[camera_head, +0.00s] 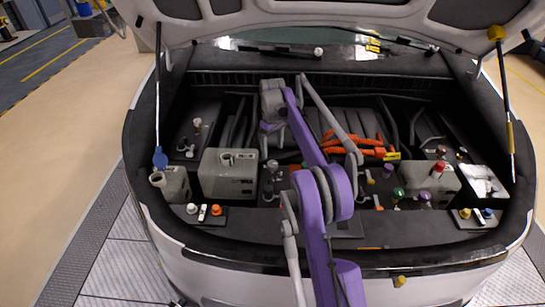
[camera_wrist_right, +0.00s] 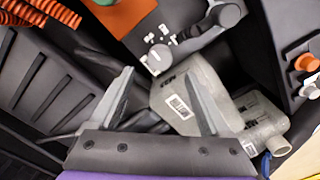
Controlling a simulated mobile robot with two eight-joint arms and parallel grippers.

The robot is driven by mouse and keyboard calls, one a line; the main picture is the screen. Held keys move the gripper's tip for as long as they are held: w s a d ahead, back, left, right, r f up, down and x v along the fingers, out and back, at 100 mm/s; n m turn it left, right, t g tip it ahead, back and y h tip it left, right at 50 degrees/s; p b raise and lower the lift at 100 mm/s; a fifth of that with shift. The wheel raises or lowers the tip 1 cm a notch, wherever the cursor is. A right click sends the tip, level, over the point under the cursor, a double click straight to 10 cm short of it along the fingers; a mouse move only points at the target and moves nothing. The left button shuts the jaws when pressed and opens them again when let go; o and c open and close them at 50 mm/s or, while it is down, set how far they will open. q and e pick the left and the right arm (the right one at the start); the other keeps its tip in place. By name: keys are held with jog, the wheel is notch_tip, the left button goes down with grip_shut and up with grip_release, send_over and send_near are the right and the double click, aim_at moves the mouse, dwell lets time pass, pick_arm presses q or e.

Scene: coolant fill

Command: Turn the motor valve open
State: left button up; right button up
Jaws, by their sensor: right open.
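My right gripper (camera_head: 270,137) hangs over the left-middle of the open engine bay, below the bend of my purple arm. In the right wrist view the two grey fingers (camera_wrist_right: 163,100) stand wide apart with nothing between them. Beyond them is a grey tank (camera_wrist_right: 190,98) with labels. A white knob fitting (camera_wrist_right: 158,58) shows next to that tank. I cannot tell which fitting is the motor valve. In the head view a pale box-shaped tank (camera_head: 228,180) sits left of my arm, and a small white-topped valve (camera_head: 271,165) stands beside it. My left gripper is out of view.
The front panel holds white and orange knobs (camera_head: 204,210) at left. A red cap (camera_head: 438,169), a green cap (camera_head: 398,193) and a blue knob (camera_head: 487,213) are at right. Orange cables (camera_head: 350,142) cross the middle. The raised hood (camera_head: 300,20) and its struts (camera_head: 505,95) bound the bay.

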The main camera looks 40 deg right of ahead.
jog(key=shift+r, duration=1.8)
jog(key=s+a+r+t, duration=0.1)
jog(key=s+a+r, duration=0.1)
jog(key=s+a, duration=0.55)
jog(key=s+a+r+t, duration=0.2)
jog(key=s+a+r, duration=0.15)
jog(key=a, duration=0.75)
jog(key=s+a+f+t, duration=0.1)
jog(key=s+a+f, duration=0.2)
jog(key=s, duration=0.3)
jog(key=s+a+f, duration=0.4)
jog(key=s, duration=0.3)
jog(key=s+a+f+m+t, duration=0.1)
jog(key=s+a+f, duration=0.2)
jog(key=s, duration=0.3)
jog(key=shift+s+a+f+t, duration=0.3)
jog(key=shift+s+a+f, duration=0.05)
jog(key=shift+a, duration=0.1)
